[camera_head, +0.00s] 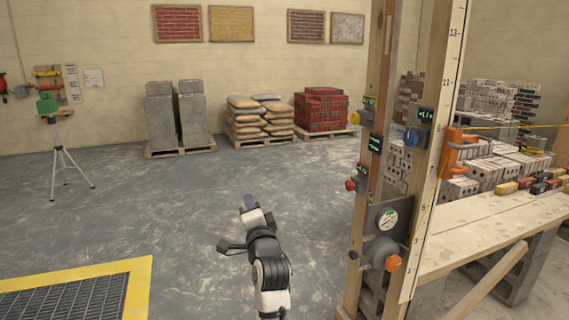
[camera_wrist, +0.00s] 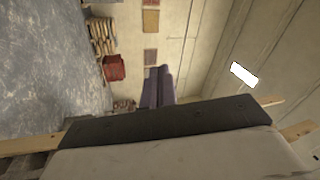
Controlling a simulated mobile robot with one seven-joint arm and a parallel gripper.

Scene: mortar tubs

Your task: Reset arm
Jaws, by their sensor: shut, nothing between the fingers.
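My arm reaches up from the bottom middle of the head view over the open floor. My gripper (camera_head: 249,200) is at its far end, with its purple-grey fingers together and nothing held. The fingers also show in the wrist view (camera_wrist: 158,87), closed side by side beyond the dark gripper body. The gripper is in free air and touches nothing that I can see.
A wooden post frame (camera_head: 380,130) with dials and a measuring scale stands close on the right, beside a wooden bench (camera_head: 480,232). A yellow-edged floor grate (camera_head: 60,298) lies at lower left. A tripod (camera_head: 62,155) stands far left. Pallets of blocks (camera_head: 178,118), sacks (camera_head: 258,118) and bricks (camera_head: 322,109) line the back wall.

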